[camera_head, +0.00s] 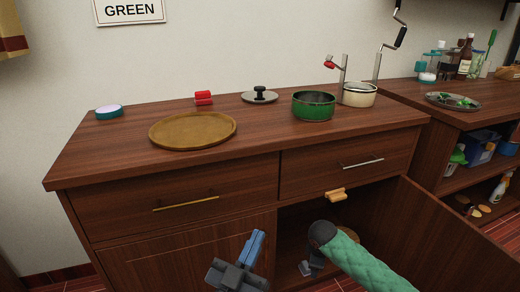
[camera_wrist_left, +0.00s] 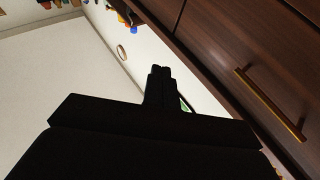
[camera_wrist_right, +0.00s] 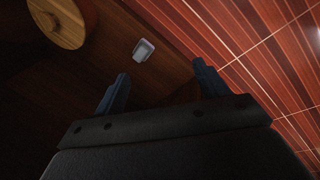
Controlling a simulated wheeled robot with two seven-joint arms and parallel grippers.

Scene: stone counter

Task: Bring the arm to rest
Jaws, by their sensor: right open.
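My left gripper (camera_head: 252,250) is low in front of the left cabinet door, with its blue fingers together and nothing visible between them. In the left wrist view its dark fingers (camera_wrist_left: 160,82) also look closed, beside a drawer front. My right arm, in a green sleeve, reaches down in front of the open right cabinet. My right gripper (camera_wrist_right: 158,85) is open, with its two fingers apart and nothing between them. Its fingers are largely hidden by the arm in the head view.
The counter (camera_head: 270,136) holds a round wooden board (camera_head: 193,130), a green pot (camera_head: 313,106), a cream pot (camera_head: 359,95) and a lid (camera_head: 259,97). The open cabinet door (camera_head: 440,240) stands right of my right arm. A small grey object (camera_wrist_right: 143,49) lies beyond the right fingers.

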